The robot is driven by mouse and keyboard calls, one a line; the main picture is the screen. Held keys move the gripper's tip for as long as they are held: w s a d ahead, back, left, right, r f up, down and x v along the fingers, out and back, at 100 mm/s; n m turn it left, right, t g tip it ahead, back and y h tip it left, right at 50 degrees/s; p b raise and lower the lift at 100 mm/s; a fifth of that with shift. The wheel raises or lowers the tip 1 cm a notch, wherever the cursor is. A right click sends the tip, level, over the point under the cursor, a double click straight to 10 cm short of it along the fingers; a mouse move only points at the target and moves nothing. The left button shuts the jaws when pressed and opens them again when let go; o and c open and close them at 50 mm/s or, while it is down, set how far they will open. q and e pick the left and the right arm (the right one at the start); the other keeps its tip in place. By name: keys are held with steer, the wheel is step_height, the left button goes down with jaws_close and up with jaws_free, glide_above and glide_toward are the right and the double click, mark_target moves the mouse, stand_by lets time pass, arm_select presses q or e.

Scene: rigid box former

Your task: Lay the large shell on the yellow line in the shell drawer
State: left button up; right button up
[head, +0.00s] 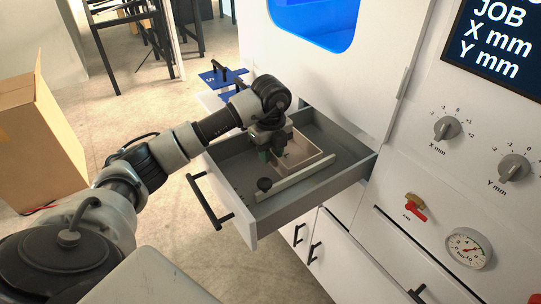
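The shell drawer (244,215) is pulled out from the white machine and has grey walls and a grey floor. A beige, open tray-like shell (308,150) is in the drawer, partly hidden by my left gripper. My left gripper (270,155) points down at the shell's left end. Its fingertips are small and partly hidden, so I cannot tell whether they are open or shut on the shell's wall. I cannot make out a yellow line. My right gripper is not in view.
Blue plates with black handles (222,78) stand behind the drawer. A cardboard box (38,140) is at left. The machine's panel has dials (447,128) and a red-handled valve (415,207).

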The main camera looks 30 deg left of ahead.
arm_select(q)
step_height(320, 180, up, 11)
steer(key=shift+f+p, duration=0.15)
steer(key=shift+p, duration=0.25)
